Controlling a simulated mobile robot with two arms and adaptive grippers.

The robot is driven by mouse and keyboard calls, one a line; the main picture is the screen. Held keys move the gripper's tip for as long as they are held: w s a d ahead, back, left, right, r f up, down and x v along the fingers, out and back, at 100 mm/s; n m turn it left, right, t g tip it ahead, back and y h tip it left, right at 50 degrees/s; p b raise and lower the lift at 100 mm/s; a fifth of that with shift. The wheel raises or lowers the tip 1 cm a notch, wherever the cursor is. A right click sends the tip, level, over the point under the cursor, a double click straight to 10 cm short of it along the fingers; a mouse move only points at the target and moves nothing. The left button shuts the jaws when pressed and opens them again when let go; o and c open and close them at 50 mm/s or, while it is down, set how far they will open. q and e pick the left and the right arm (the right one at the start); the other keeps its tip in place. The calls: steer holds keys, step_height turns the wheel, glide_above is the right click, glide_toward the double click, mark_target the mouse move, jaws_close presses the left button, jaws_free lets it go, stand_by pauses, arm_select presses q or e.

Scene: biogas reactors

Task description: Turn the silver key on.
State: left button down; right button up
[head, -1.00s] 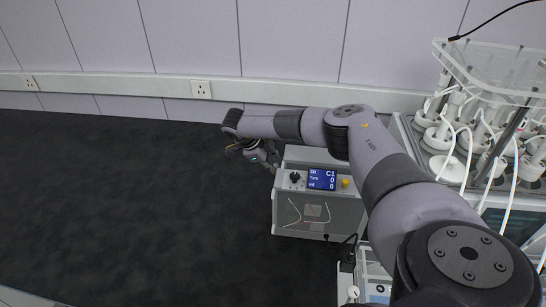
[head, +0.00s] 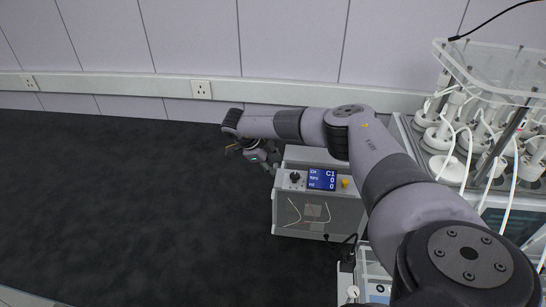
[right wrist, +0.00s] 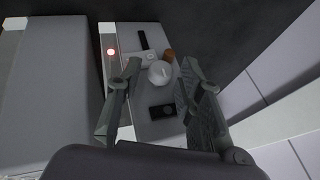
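My right gripper (head: 268,162) is at the left end of a grey box-shaped unit (head: 302,222) in the head view. In the right wrist view its two fingers (right wrist: 158,66) are open, one on each side of a rounded pale silver piece (right wrist: 160,73) on a grey panel. This piece looks like the silver key, with a thin raised ridge on it. I cannot tell whether the fingers touch it. The key is not visible in the head view. My left gripper is not in view.
The unit has a blue display (head: 322,179), a black knob (head: 295,176) and a yellow knob (head: 345,183). Near the key are a black slot (right wrist: 162,111), an orange-brown piece (right wrist: 169,55) and a red light (right wrist: 110,52). Reactors (head: 448,168) stand right; dark floor lies clear left.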

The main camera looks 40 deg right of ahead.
steer(key=shift+o, duration=0.2)
steer(key=v, duration=1.2)
